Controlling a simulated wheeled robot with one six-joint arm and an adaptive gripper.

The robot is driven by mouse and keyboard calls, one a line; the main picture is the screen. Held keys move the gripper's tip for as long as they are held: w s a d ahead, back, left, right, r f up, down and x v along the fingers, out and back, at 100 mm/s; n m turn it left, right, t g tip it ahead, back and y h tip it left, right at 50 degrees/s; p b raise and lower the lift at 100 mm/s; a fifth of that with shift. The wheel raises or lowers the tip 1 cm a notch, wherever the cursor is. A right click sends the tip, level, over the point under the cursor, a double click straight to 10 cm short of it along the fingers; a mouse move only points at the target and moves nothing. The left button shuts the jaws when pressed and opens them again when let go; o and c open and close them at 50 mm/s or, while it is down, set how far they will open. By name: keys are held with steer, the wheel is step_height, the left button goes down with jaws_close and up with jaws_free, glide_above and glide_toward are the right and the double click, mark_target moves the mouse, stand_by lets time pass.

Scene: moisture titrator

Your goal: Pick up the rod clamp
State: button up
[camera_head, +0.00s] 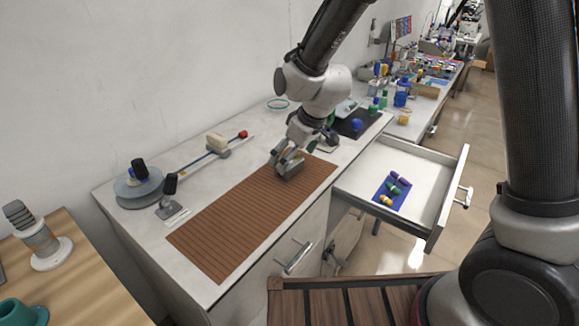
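My gripper (287,169) points down low over the far right part of the brown slatted mat (225,235). A grey, blocky shape shows at its fingertips. I cannot tell whether this is the rod clamp or only the fingers, or whether they are closed on anything. No other thing is clearly the rod clamp. A long thin rod (195,163) lies along the back of the counter, with a beige block (217,141) and a red tip (243,134). A small grey piece with a black knob (170,186) stands left of the mat.
A round grey base (139,190) with a black knob stands at the counter's left end. An open drawer (418,173) at right holds a blue tray (381,194) with coloured pieces. A black mat (352,126) lies behind my gripper. The mat's left part is clear.

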steer(key=x, duration=0.2)
steer(key=shift+w+f, duration=0.1)
steer(key=shift+f, duration=0.25)
steer(key=c, duration=1.3)
steer(key=shift+r, duration=0.1)
